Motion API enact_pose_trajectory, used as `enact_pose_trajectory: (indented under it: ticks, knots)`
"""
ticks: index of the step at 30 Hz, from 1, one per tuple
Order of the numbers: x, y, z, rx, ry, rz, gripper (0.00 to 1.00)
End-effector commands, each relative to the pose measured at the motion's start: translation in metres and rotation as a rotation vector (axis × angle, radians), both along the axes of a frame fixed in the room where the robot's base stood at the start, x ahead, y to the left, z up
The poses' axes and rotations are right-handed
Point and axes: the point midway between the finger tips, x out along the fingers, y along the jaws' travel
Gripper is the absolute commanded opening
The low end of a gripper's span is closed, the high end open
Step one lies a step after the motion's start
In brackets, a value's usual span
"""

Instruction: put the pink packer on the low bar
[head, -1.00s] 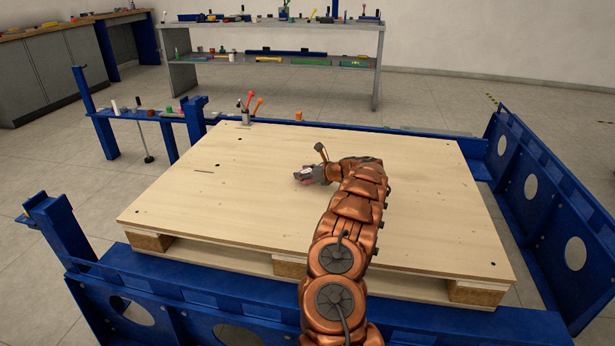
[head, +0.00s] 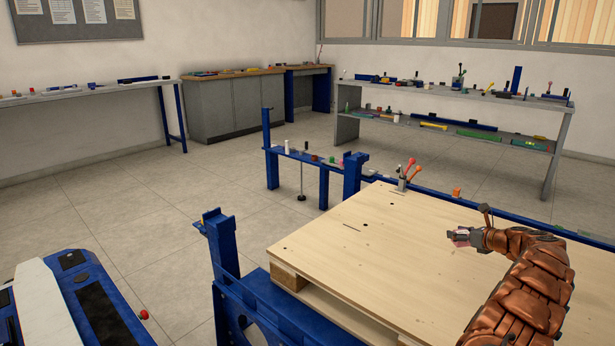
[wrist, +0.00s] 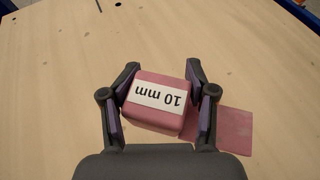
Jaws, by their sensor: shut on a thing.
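The pink packer (wrist: 155,104) is a pink block with a white label reading "10 mm". My gripper (wrist: 161,82) is shut on it, one finger on each side. A flat pink piece (wrist: 226,128) shows behind the right finger; I cannot tell if it is part of the packer. In the head view my gripper (head: 456,234) is over the pale wooden deck, with a little pink (head: 462,242) showing at its fingers. A low blue bar (head: 322,161) runs between blue posts beyond the deck's far left corner, with several small items on it.
The pale deck (head: 350,250) is mostly bare. A holder with red and orange handles (head: 404,178) stands at its far edge. A blue post (head: 222,245) rises at the near left. A grey shelf bench (head: 450,102) stands behind. Open floor (head: 150,225) lies to the left.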

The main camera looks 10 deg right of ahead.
Motion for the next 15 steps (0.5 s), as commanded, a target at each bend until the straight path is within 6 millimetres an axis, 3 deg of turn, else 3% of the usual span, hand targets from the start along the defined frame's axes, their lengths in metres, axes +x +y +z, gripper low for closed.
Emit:
enact_pose_trajectory:
  ticks: [7,15]
  knots:
    - [0.016,0.014,0.012,-0.004,-0.002,-0.033,0.12]
    - [0.051,0.057,0.045,-0.013,-0.01,-0.124,0.12]
